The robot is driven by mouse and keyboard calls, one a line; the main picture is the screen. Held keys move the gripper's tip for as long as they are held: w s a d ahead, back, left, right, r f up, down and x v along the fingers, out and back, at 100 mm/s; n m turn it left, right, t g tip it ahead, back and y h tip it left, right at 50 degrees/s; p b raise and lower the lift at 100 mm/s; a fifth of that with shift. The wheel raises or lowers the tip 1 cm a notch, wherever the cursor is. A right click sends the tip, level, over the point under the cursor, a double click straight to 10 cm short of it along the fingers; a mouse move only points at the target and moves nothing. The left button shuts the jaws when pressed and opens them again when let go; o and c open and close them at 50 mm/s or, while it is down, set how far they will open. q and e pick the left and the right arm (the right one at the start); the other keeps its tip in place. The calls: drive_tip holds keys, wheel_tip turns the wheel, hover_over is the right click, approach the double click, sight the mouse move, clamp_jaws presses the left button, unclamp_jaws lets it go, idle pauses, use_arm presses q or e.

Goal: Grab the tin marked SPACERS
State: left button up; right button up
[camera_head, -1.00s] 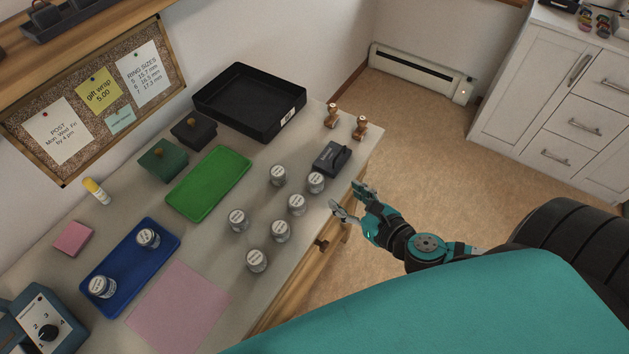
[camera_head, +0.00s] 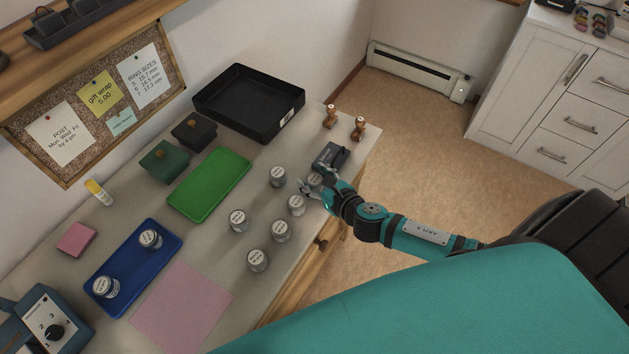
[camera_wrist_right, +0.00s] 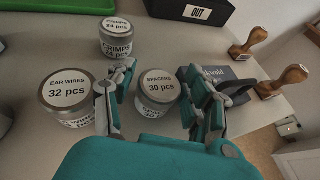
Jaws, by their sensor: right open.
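The SPACERS tin (camera_wrist_right: 158,86) is a small clear jar with a round lid labelled "SPACERS 30 pcs". In the right wrist view it stands upright on the bench between the two spread fingers of my right gripper (camera_wrist_right: 160,76). My left gripper is not in view.
The EAR WIRES tin (camera_wrist_right: 68,92) stands close left of the gripper, the CRIMPS tin (camera_wrist_right: 116,36) behind. A dark box (camera_head: 331,156) and wooden stamps (camera_head: 359,128) are beyond. Other tins stand nearby, two on a blue tray (camera_head: 128,277). A green tray (camera_head: 209,184) is empty.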

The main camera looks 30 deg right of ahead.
drive_tip(key=c, duration=1)
drive_tip(key=shift+o, duration=0.2)
drive_tip(key=shift+r, duration=0.1)
